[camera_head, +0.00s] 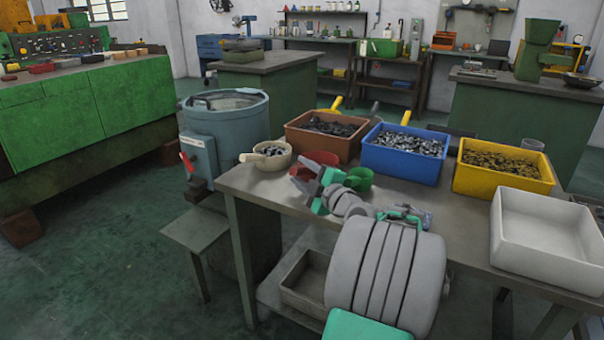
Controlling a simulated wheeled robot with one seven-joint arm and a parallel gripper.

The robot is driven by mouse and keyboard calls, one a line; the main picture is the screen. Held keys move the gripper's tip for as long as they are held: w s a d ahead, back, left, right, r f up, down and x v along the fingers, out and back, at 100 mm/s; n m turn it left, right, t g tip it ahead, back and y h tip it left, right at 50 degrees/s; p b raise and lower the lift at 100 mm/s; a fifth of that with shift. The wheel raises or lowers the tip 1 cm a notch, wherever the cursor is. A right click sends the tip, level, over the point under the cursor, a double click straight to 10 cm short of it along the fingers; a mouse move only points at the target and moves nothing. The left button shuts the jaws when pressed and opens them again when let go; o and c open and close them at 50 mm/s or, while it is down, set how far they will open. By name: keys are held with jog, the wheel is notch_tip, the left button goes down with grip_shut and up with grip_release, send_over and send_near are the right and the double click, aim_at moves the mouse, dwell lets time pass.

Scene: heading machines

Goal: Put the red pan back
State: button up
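A red pan (318,159) stands on the metal workbench (459,222), between a cream bowl and a green cup (359,179). My gripper (304,180) is above the bench's near-left part, just in front of the red pan in the picture and overlapping its lower edge. I cannot tell whether they touch. The fingers are small and partly merged with the wrist, so their opening is unclear.
Brown (319,146), blue (402,165) and yellow (502,182) bins of metal parts line the bench's back. An empty white bin (540,250) is at right. The cream bowl (266,157) stands near the left edge, beside a blue-grey drum (226,140). Open floor lies left.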

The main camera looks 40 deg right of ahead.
jog(key=shift+r+p, duration=0.25)
jog(key=shift+p, duration=0.15)
jog(key=s, duration=0.4)
jog(key=s+a, duration=0.1)
jog(key=s, duration=0.7)
jog(key=shift+a+f, duration=0.15)
jog(key=shift+a, duration=0.2)
jog(key=w+a+f+m+g+y, duration=0.1)
jog(key=w+a+f+g+y, duration=0.15)
jog(key=a+f, duration=0.4)
jog(key=w+a+f+m+g+y, duration=0.1)
jog(key=w+a+f+g, duration=0.2)
jog(key=a, duration=0.6)
jog(key=w+a+f+m+g+y, duration=0.1)
jog(key=w+a+f+g+y, duration=0.2)
jog(key=a, duration=0.4)
jog(key=s+a+f+m+g+h, duration=0.2)
jog(key=s+a+f+m+g, duration=0.1)
jog(key=s+a, duration=0.3)
jog(key=s+a+f+m+g+h, duration=0.2)
jog(key=s+a+f+m+g, duration=0.2)
jog(key=s, duration=0.6)
jog(key=shift+a+m, duration=0.9)
jog(key=shift+a, duration=0.1)
